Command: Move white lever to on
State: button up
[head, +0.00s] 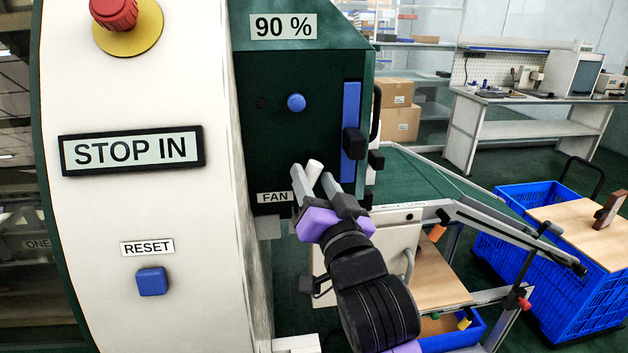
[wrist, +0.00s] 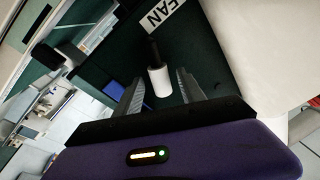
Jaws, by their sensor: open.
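The white lever (head: 314,168) is a short white cylinder on the dark green panel (head: 268,150), beside the FAN label (head: 275,197). In the wrist view the white lever (wrist: 159,80) has a white grip on a dark stem and stands between my two fingers. My gripper (head: 318,187) is open, with one finger on each side of the lever. In the wrist view my gripper (wrist: 160,88) shows a gap on both sides of the lever. The lever's base is partly hidden by my fingers in the head view.
A blue button (head: 296,103) and a blue vertical strip (head: 351,130) with a black knob (head: 354,142) are on the panel near my gripper. A white cabinet side with a red emergency button (head: 113,12) and a blue reset button (head: 151,281) stands at left.

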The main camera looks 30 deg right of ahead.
jog(key=b+v, duration=0.1)
jog(key=v, duration=0.6)
jog(key=shift+s, duration=0.2)
jog(key=s+f+n+g+y+p, duration=0.1)
jog(key=s+f+n, duration=0.1)
jog(key=s+f, duration=0.5)
jog(key=s+a+f+n+g+y+p, duration=0.1)
jog(key=s+f, duration=0.6)
jog(key=s, duration=0.9)
jog(key=s+a+f+n+g+y+p, duration=0.1)
jog(key=s+f+n+g, duration=0.1)
jog(key=s+f+n, duration=0.2)
jog(key=s+f, duration=0.3)
jog(key=s, duration=0.5)
jog(key=shift+a+f+g, duration=0.15)
jog(key=shift+g, duration=0.25)
